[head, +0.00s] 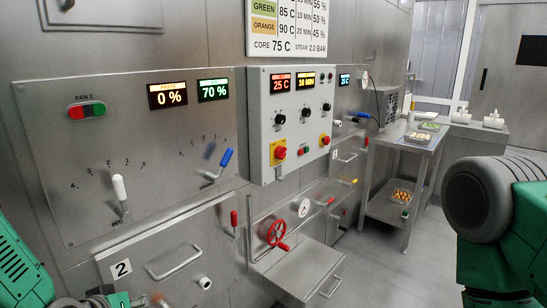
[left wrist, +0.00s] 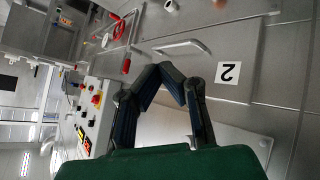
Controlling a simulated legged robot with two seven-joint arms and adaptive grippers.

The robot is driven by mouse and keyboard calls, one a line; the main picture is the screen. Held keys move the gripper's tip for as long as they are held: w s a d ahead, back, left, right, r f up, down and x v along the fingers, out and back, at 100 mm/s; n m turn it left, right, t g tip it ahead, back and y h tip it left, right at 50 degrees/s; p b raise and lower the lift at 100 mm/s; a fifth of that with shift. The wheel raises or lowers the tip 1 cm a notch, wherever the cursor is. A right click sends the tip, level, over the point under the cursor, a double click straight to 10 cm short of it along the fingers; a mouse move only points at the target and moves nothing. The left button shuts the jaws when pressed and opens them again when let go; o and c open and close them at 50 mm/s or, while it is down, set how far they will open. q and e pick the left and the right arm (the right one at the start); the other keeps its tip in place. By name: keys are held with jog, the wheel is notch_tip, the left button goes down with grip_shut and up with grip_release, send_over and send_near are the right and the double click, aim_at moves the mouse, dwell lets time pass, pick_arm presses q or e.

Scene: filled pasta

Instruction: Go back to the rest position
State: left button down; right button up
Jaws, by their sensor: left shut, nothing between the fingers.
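A steel wall panel (head: 55,110) carries a white lever (head: 120,190), a blue lever (head: 220,165) and displays. A control box (head: 290,150), a red handwheel (head: 277,232) and a steel box (head: 305,268) stick out. A steel table (head: 410,140) stands beyond; the floor there is clear.

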pick_arm(q)
jog(key=s+f+m+g+b, duration=0.2)
jog(key=s+f+g, duration=0.2)
jog(key=s+f, duration=0.7)
jog(key=s+f+m+g+y+b, duration=0.1)
jog(key=s+f+g, duration=0.4)
jog(key=s+f, duration=0.6)
jog(key=s+m, duration=0.1)
jog(key=s, duration=0.4)
jog(key=shift+s+a+f+m+b, duration=0.3)
jog(key=shift+s+a+m+b, duration=0.05)
jog(key=shift+s+a+m, duration=0.05)
pick_arm(e)
notch_tip(320, 180, down, 4)
jog(key=shift+f, duration=0.1)
pick_arm(q)
jog(key=shift+w, duration=0.15)
pick_arm(e)
jog(key=shift+s, duration=0.1)
pick_arm(q)
jog(key=c, duration=2.2)
grip_release()
pick_arm(e)
jog(key=shift+c, duration=0.4)
